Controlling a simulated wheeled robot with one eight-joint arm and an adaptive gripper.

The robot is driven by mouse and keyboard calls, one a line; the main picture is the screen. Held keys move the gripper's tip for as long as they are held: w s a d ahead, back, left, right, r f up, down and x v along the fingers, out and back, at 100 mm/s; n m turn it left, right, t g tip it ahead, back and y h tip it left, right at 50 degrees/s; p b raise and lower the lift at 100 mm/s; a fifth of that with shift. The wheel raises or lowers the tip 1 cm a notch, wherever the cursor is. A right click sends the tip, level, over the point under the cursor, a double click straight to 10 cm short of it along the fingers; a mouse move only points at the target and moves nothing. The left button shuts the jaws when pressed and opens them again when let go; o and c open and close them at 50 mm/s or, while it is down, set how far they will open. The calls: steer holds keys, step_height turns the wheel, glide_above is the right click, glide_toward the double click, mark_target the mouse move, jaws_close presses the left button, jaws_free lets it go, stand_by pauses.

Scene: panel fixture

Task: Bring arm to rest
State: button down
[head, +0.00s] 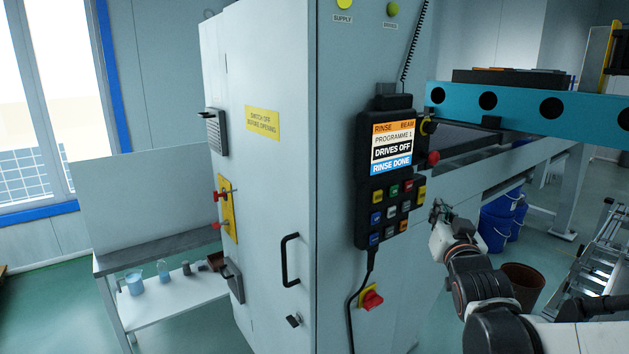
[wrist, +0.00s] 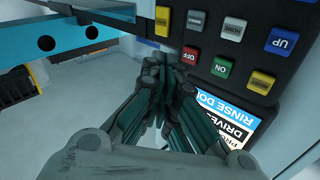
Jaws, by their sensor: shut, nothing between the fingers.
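My gripper (head: 437,210) is at the right of the control pendant (head: 363,215), at the height of its lower buttons. My arm reaches in from the lower right. In the wrist view my gripper (wrist: 163,82) is shut with its fingers together and empty. Its tips are close to the pendant's keypad (wrist: 238,40), near the green ON button (wrist: 221,68) and the red OFF button (wrist: 190,55). I cannot tell whether they touch it. The pendant's screen (head: 393,148) reads "PROGRAMME 1", "DRIVES OFF" and "RINSE DONE".
The grey cabinet (head: 265,190) with a black door handle (head: 290,260) stands left of my arm. A red rotary switch (head: 371,299) sits below the pendant. A blue beam (head: 530,105) runs above my gripper. Blue buckets (head: 497,225) and a brown bin (head: 523,280) stand behind the arm.

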steer(key=s+a+f+n+g, duration=0.1)
steer(key=s+a+f+g, duration=0.1)
steer(key=s+f, duration=0.3)
steer(key=s+a+f+n+g+y, duration=0.1)
steer(key=s+a+f+g, duration=0.2)
steer(key=s, duration=1)
steer(key=s+a+f+n+g+y, duration=0.1)
steer(key=s+a+f+g, duration=0.2)
steer(key=s+f+g, duration=0.3)
steer(key=s+f, duration=0.1)
steer(key=s, duration=0.2)
steer(key=shift+s+n+b, duration=0.3)
steer(key=shift+s+b, duration=0.05)
steer(key=shift+b, duration=0.05)
steer(key=shift+d, duration=0.1)
